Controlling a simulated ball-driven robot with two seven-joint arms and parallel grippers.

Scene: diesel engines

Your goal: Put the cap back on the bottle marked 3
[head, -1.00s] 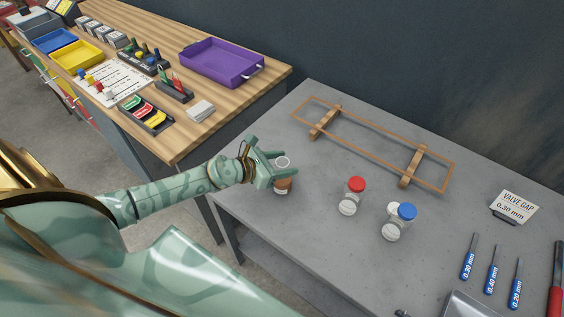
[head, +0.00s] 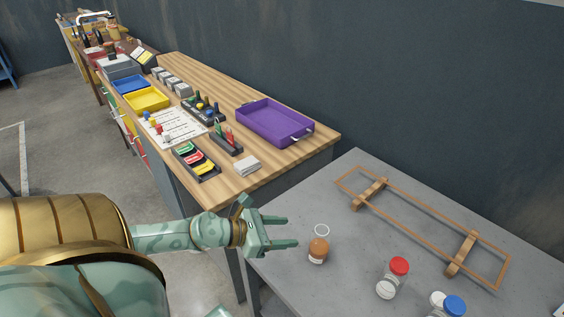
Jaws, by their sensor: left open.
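A small clear bottle with brown contents (head: 318,248) stands upright on the grey table, its open round rim showing and no cap on it. My left gripper (head: 291,232) is open and empty just left of this bottle, with a gap between. A bottle with a red cap (head: 399,266) stands farther right. A blue cap (head: 455,305) shows at the bottom edge on another bottle, mostly cut off. A white round piece (head: 437,299) is beside the blue cap; I cannot tell if it is a loose cap. No bottle number is readable. My right gripper is out of view.
A wooden frame (head: 409,218) lies on the grey table (head: 340,285) behind the bottles. A wooden bench to the left holds a purple tray (head: 274,122), a yellow bin (head: 147,100) and small racks. A gap separates the bench and table.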

